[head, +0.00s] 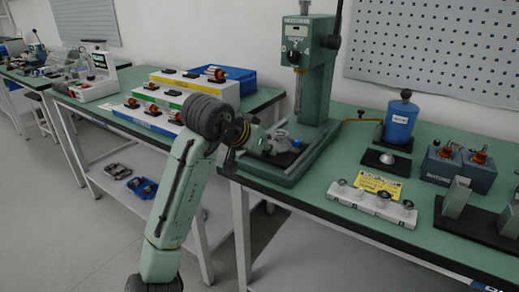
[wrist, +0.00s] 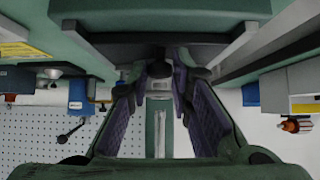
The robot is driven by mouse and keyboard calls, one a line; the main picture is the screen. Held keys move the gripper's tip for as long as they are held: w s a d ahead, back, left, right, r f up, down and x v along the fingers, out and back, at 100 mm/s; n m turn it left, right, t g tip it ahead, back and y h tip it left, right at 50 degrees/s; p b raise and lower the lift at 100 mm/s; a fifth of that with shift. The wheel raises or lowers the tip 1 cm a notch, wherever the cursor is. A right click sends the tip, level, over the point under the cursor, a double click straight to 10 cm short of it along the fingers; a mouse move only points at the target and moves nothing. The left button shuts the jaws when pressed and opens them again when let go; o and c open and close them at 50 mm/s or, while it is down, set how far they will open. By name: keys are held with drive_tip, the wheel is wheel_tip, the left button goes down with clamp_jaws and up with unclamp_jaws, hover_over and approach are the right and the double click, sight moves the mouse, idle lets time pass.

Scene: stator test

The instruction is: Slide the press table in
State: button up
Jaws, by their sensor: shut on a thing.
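The green press (head: 318,75) stands on the green workbench, with its column upright and its dial facing me. Its press table (head: 283,158) lies low in front of the column, partly hidden by my arm. My gripper (head: 262,146) is at the front of the press table. In the wrist view, my gripper's two purple-padded fingers (wrist: 158,88) close around a dark round knob (wrist: 159,70). The knob sits at the middle of the front edge of a dark slab, the press table (wrist: 155,45). The exact finger contact is partly hidden.
A blue pot (head: 400,120), a white rack with several knobs (head: 372,203) and a unit with copper coils (head: 459,167) stand right of the press. Stacked trays of coils (head: 160,105) stand on the left bench. A gap separates the benches.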

sight(284, 131)
drive_tip(key=shift+w+d+p, duration=0.65)
drive_tip(key=shift+w+d, duration=0.35)
drive_tip(key=shift+w, duration=0.4)
drive_tip(key=shift+w+d+p, duration=0.7)
drive_tip(key=shift+w+d, duration=0.35)
drive_tip(key=shift+w, duration=0.4)
drive_tip(key=shift+w+d+p, duration=0.65)
drive_tip(key=shift+w+d, duration=0.35)
drive_tip(key=shift+w, duration=0.4)
drive_tip(key=o, duration=0.6)
drive_tip(key=shift+c, duration=0.2)
drive_tip(key=shift+r, duration=0.1)
drive_tip(key=p+v, duration=0.2)
drive_tip(key=v, duration=0.3)
drive_tip(key=shift+s+a+r, duration=0.2)
drive_tip(key=shift+s+a, duration=0.05)
drive_tip(key=shift+s, duration=0.1)
